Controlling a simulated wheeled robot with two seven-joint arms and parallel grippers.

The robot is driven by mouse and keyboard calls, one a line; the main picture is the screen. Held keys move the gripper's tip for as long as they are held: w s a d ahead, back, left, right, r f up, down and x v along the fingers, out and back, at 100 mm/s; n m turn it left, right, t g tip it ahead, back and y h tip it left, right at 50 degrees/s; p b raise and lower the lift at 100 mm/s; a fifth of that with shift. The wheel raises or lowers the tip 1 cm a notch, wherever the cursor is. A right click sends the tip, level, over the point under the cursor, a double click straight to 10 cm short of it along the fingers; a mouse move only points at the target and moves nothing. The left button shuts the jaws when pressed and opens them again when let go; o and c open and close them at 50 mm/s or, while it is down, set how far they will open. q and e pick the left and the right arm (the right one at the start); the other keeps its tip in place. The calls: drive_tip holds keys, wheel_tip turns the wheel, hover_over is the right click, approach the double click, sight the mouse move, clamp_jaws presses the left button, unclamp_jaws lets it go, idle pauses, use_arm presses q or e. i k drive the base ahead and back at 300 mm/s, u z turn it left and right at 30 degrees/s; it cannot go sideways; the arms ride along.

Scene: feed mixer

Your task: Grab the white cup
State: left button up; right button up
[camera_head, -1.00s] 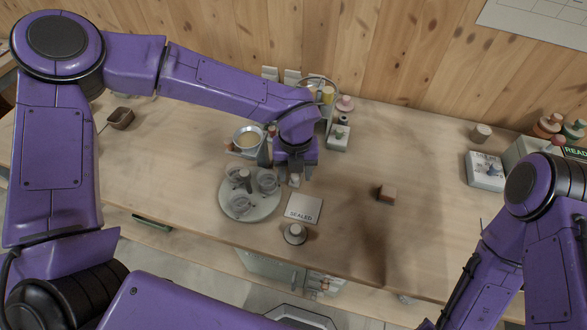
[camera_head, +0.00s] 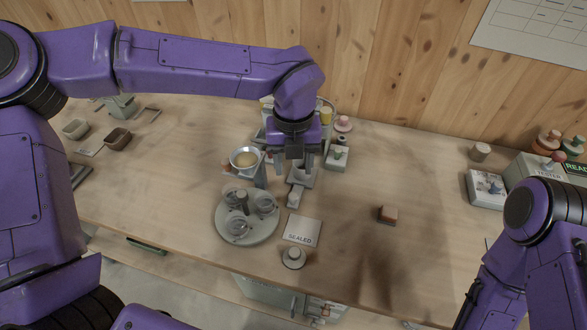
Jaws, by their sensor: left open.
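A pale, white-grey cup-like vessel (camera_head: 301,178) stands on the table just below and behind my left gripper, partly hidden by its fingers. A small whitish piece (camera_head: 294,197) sits right in front of it; I cannot tell whether they are joined. My left gripper (camera_head: 293,171) points down over this spot, open, with nothing visibly held. I cannot tell whether its fingers touch the vessel. A round plate (camera_head: 247,238) to the lower left carries several greyish cups around a dark post. My right arm shows at the lower right, but its gripper is out of view.
A SEALED card (camera_head: 303,229) and a round knobbed piece (camera_head: 294,258) lie in front. A small brown block (camera_head: 388,214) is to the right, amid clear table.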

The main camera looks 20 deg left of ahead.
sight(299, 166)
drive_tip(key=k, duration=1)
